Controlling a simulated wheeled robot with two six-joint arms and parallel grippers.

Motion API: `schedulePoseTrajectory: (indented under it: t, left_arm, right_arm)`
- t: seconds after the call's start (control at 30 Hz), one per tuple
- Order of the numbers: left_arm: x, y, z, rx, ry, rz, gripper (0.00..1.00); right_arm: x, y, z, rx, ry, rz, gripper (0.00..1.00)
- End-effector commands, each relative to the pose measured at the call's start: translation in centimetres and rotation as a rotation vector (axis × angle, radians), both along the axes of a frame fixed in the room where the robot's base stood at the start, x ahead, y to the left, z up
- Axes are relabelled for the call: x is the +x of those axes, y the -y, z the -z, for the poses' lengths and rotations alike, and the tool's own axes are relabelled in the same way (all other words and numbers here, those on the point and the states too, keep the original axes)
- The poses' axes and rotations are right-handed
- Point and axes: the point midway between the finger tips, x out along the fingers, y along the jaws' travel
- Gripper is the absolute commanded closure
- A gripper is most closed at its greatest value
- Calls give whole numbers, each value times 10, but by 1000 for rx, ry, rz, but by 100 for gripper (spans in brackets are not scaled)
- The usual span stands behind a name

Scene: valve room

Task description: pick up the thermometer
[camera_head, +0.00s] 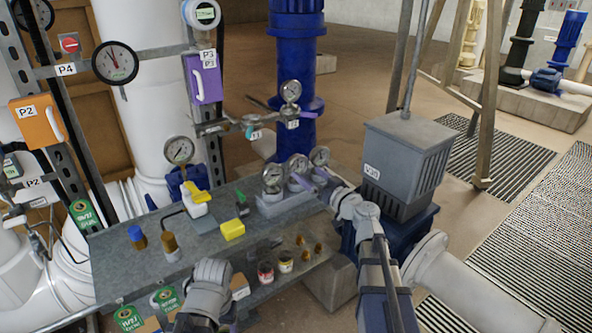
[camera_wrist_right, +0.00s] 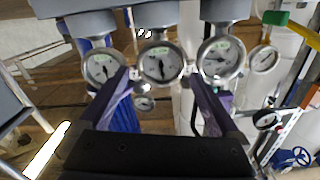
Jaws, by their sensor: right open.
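Three round white-faced dial instruments stand in a row on a light grey holder (camera_head: 272,207) on the metal bench: a left dial (camera_head: 272,178), a middle dial (camera_head: 298,163) and a right dial (camera_head: 319,156). I cannot tell which is the thermometer. My right gripper (camera_head: 311,182) is open in front of the row. In the right wrist view, its purple fingers (camera_wrist_right: 158,82) point at the row, with the middle dial (camera_wrist_right: 160,63) between their tips; contact is not clear. My left arm is at the bottom of the head view; its gripper's jaws are not clear.
A yellow block (camera_head: 232,229), a yellow-and-white spray bottle (camera_head: 196,203) and blue-topped and brown-topped items share the bench (camera_head: 120,270). Small cans and brass parts sit on the lower shelf. A grey motor box (camera_head: 405,165) stands close right of my right arm.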

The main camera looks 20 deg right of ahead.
Motion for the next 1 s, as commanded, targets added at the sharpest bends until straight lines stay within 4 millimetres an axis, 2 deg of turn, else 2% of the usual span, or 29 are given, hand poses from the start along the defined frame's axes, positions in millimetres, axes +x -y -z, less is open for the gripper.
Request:
schedulePoseTrajectory:
  t: [0.17,0.5,0.73,1.0]
  left_arm:
    - [0,0,2,0,0,0,31]
    - [0,0,4,0,0,0,31]
    - [0,0,4,0,0,0,31]
    - [0,0,4,0,0,0,31]
  right_arm:
    - [6,-3,2,0,-1,-1,2]
    - [47,-19,5,0,-1,-1,2]
    - [47,-20,4,0,-1,0,2]
    - [47,-20,4,0,-1,-1,32]
